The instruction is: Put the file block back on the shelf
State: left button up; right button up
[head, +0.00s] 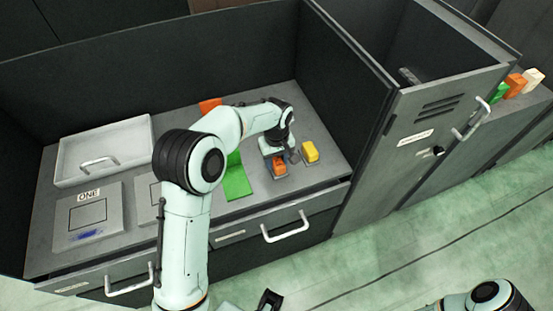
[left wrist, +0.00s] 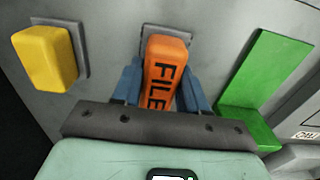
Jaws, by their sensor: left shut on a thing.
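The file block (left wrist: 165,72) is orange with FILE in dark letters. It sits between the blue fingers of my left gripper (left wrist: 166,90), which is shut on it. In the head view the orange block (head: 279,168) shows below my left gripper (head: 277,154), at the right part of the grey worktop (head: 252,193). A grey square pad (left wrist: 180,32) shows behind the block in the left wrist view. Whether the block touches it, I cannot tell.
A yellow block (head: 310,152) is close right of the file block. A green piece (head: 236,180) is to its left. A white tray (head: 104,160) and a plate labelled ONE (head: 88,218) lie left. Tall dark walls enclose the worktop. Several small blocks (head: 515,84) stand on a right-hand ledge.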

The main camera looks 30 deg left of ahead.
aim_at(276, 159)
pick_arm(q)
jog(key=shift+f, duration=0.1)
jog(key=o, duration=0.6)
jog(key=shift+f, duration=0.1)
jog(key=o, duration=0.4)
notch_tip(276, 159, up, 12)
jog(key=shift+r+p, duration=0.25)
jog(key=shift+p, duration=0.45)
jog(key=shift+f, duration=0.1)
